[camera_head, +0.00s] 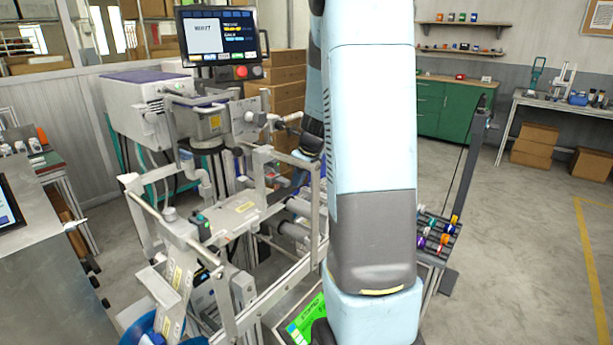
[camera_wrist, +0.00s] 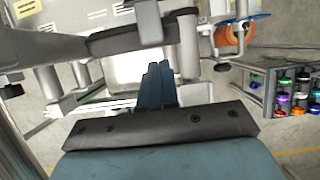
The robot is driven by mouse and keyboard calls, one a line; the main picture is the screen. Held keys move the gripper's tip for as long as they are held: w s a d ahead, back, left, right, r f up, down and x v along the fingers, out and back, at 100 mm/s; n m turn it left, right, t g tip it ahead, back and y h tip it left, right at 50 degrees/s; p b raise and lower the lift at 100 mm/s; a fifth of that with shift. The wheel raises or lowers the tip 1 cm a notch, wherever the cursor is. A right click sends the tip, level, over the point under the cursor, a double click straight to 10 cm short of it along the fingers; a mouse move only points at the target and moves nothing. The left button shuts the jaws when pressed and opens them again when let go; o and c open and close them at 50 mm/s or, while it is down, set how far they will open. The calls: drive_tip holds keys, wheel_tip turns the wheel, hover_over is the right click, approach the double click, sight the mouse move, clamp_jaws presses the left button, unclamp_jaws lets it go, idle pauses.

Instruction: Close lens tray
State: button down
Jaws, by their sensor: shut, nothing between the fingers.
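My gripper (camera_wrist: 158,70) shows in the wrist view with its blue fingers pressed together and nothing between them. Its fingertips lie just below a grey block and in front of a pale flat panel (camera_wrist: 122,70) of the machine; whether they touch it I cannot tell. I cannot tell for sure which part is the lens tray.
Metal rails and posts of the machine frame (camera_head: 262,310) crowd the space left of my arm. A monitor (camera_head: 222,36) stands above it. A rack of coloured spools (camera_head: 436,236) is to the right of my arm. The floor farther right is clear.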

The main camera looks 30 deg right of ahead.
sight(280, 178)
drive_tip(key=shift+w+a, duration=0.25)
drive_tip(key=shift+w, duration=0.55)
drive_tip(key=shift+w+a, duration=0.3)
drive_tip(key=shift+w, duration=0.5)
drive_tip(key=shift+w+a, duration=0.3)
drive_tip(key=shift+w, duration=0.5)
drive_tip(key=shift+w+a, duration=0.3)
drive_tip(key=shift+w, duration=0.5)
drive_tip(key=shift+s, duration=0.1)
